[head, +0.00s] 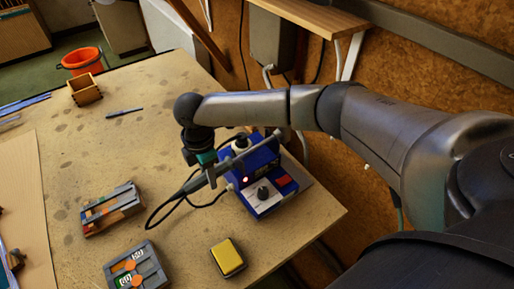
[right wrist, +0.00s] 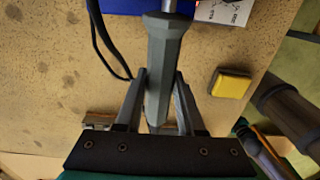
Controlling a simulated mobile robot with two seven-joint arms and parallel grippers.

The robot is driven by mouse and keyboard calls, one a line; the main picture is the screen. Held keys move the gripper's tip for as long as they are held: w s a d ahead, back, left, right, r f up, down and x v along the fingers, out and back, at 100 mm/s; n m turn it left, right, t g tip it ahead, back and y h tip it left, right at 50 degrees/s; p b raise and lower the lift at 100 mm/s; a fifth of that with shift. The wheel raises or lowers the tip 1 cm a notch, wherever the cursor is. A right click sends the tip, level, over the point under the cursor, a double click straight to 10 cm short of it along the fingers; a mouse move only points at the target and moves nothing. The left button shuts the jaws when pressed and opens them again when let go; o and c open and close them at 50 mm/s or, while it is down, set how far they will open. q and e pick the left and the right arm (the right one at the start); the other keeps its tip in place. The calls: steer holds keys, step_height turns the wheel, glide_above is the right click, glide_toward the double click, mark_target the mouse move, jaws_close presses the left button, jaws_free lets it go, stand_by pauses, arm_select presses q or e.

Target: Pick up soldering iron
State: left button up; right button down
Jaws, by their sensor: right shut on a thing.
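The soldering iron has a grey faceted handle (right wrist: 163,55) and a thin metal shaft. In the head view, the iron (head: 193,186) slants up to the right, its shaft passing in front of the blue soldering station (head: 262,205). A black cord loops from it to the left. My right gripper (right wrist: 162,80) is shut on the handle, with one finger on each side in the right wrist view. In the head view, my right gripper (head: 208,172) is just left of the station, partly hidden by its own wrist. My left gripper is not in view.
A yellow sponge in a dark tray (head: 227,257) lies near the table's front. Two grey trays with coloured pieces (head: 112,208) (head: 136,268) lie to the left. The table's middle is clear.

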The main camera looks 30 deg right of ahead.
steer(key=shift+r, duration=0.2)
stand_by(0.4)
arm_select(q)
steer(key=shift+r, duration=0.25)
arm_select(e)
step_height(320, 180, up, 20)
steer(key=shift+f, duration=0.2)
stand_by(1.8)
